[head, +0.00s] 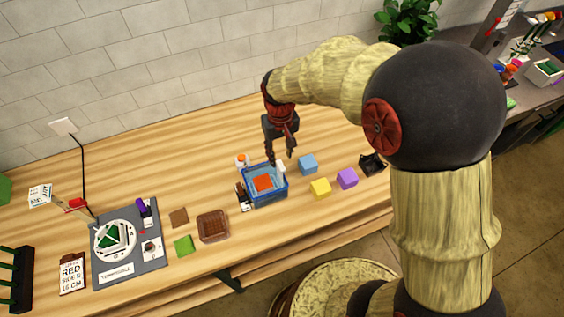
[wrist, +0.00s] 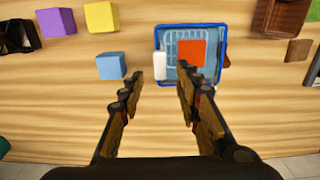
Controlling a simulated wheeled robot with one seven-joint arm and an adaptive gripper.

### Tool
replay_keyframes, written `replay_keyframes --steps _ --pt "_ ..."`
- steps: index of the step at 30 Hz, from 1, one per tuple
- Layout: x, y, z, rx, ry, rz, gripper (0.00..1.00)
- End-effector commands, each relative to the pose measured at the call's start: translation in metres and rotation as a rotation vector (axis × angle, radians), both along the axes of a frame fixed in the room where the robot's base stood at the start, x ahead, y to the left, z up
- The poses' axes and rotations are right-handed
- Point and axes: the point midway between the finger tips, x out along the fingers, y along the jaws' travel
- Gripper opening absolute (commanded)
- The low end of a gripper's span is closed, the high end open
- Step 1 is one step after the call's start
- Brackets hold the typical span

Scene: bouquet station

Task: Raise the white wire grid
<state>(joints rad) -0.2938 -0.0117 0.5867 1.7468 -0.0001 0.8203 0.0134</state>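A blue open bin (head: 284,190) stands on the wooden table; it also shows in the wrist view (wrist: 222,72). A pale wire grid (wrist: 173,48) lies inside it, seen through light blue, with an orange-red square (wrist: 192,53) over part of it. In the head view the square (head: 263,183) shows but the grid is hard to make out. A white upright piece (wrist: 160,66) is at the bin's side nearest the blue cube; I cannot tell whether it joins the grid. My gripper (wrist: 158,78) is open and empty, its fingers apart above the table by the bin. It also shows in the head view (head: 282,156).
A blue cube (head: 308,164), yellow cube (head: 320,187), purple cube (head: 347,178) and black holder (head: 373,164) stand right of the bin. A brown tray (head: 213,227) is to its left. A small white bottle (head: 241,161) stands close behind. A turntable (head: 115,240) is further left.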

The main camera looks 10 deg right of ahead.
Motion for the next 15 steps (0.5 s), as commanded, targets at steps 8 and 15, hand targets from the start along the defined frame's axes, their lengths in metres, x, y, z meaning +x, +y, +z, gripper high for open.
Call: replay_keyframes --steps 8,15 --pt "0.0 0.0 -0.04 -0.001 0.002 0.0 0.33" --pt "0.0 0.0 -0.051 0.0 -0.001 0.0 0.33"
